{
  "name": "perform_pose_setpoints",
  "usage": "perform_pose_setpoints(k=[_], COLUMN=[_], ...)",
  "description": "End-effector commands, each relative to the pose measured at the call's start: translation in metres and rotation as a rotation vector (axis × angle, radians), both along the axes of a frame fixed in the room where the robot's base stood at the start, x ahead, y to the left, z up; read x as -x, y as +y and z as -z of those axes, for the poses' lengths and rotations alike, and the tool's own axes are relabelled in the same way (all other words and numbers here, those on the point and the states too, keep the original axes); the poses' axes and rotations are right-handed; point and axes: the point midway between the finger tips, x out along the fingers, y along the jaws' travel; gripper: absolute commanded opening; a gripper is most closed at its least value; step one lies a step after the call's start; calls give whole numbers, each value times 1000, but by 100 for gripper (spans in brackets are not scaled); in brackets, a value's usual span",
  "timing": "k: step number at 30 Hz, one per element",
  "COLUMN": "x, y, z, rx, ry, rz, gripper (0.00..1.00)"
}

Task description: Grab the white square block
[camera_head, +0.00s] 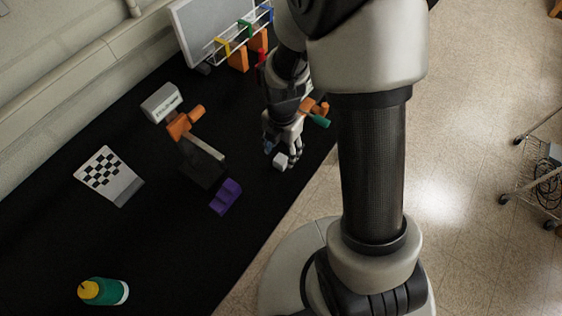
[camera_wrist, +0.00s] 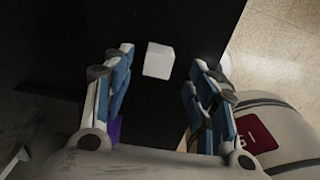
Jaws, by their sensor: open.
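The white square block (camera_wrist: 159,60) lies on the black tabletop (camera_wrist: 60,45). In the wrist view it sits just beyond my gripper (camera_wrist: 160,66), between the lines of its two fingers. The fingers are spread apart and nothing is between their pads. In the head view the white block (camera_head: 281,160) is small, near the table's front edge, right below my gripper (camera_head: 282,150). The head view does not show clearly whether the fingers touch it.
A purple block (camera_head: 225,197) lies to the left of my gripper. An orange clamp-like object (camera_head: 184,123), a checkered board (camera_head: 108,176), a green bottle with a yellow top (camera_head: 103,291) and a wire rack (camera_head: 240,35) also stand on the table. The lower left tabletop has free room.

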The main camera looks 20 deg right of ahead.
Motion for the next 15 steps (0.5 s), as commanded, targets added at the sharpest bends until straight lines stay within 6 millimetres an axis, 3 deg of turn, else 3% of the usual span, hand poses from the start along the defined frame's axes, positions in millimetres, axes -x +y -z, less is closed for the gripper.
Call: perform_pose_setpoints(k=[7,15], x=[2,1], y=[4,4], z=[39,49], rx=[0,1], ry=[5,1], rz=[0,0], gripper=[52,52])
